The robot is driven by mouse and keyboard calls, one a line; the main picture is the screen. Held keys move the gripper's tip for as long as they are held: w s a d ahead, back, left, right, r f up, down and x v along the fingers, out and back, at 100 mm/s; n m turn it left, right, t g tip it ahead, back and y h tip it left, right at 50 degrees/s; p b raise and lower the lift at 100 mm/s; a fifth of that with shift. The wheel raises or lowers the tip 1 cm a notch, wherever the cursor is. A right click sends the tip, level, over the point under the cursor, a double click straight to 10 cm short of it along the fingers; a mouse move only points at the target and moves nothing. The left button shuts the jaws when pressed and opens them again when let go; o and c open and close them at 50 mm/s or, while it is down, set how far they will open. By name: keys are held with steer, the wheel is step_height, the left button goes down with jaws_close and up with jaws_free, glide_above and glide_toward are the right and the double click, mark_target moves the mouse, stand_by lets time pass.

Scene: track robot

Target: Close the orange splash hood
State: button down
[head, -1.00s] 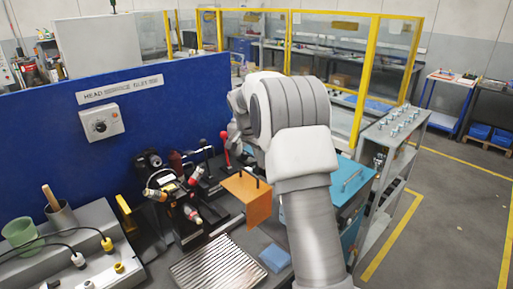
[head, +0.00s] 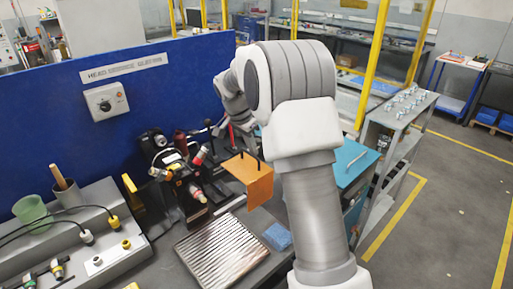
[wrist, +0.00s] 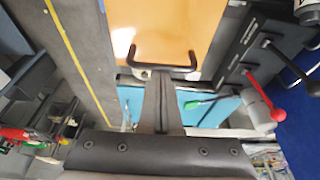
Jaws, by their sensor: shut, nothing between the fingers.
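The orange splash hood (head: 259,187) stands over the bench in the middle of the head view, with two dark posts, likely its handle, at its top. Its orange panel (wrist: 180,25) fills the upper middle of the wrist view, with a black bar handle (wrist: 163,67) across its edge. My gripper (wrist: 162,80) is shut and empty, its fingertips close to the handle in that picture. I cannot tell whether they touch it. In the head view my arm hides much of the area behind the hood, and the fingers are not clear there.
A ribbed metal plate (head: 220,249) and a blue block (head: 278,236) lie in front of the hood. Black fixtures (head: 185,185) crowd its left. A red-knobbed lever (wrist: 277,113) stands right of my fingers in the wrist view. A blue panel (head: 60,120) rises behind.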

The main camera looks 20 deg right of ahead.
steer(key=s+a+b, duration=0.2)
steer(key=s+a, duration=0.1)
steer(key=a, duration=0.4)
steer(key=s+a+b, duration=0.2)
steer(key=a, duration=0.5)
steer(key=shift+s, duration=0.4)
steer(key=shift+a, duration=0.1)
steer(key=shift+f, duration=0.1)
step_height(320, 180, up, 9)
steer(key=d, duration=0.1)
steer(key=s+d+r+n+y+b, duration=0.1)
steer(key=s+d+r+n, duration=0.15)
steer(key=s, duration=0.35)
steer(key=s+d+f+n+t+y, duration=0.1)
steer(key=s+n, duration=0.4)
steer(key=s, duration=0.6)
steer(key=s+f+n+t+y, duration=0.1)
steer(key=s+f+n+t, duration=0.2)
steer(key=s+n, duration=0.3)
steer(key=s+f, duration=0.1)
steer(key=s, duration=0.4)
steer(key=shift+s+d+f, duration=0.25)
steer(key=shift+d+f, duration=0.1)
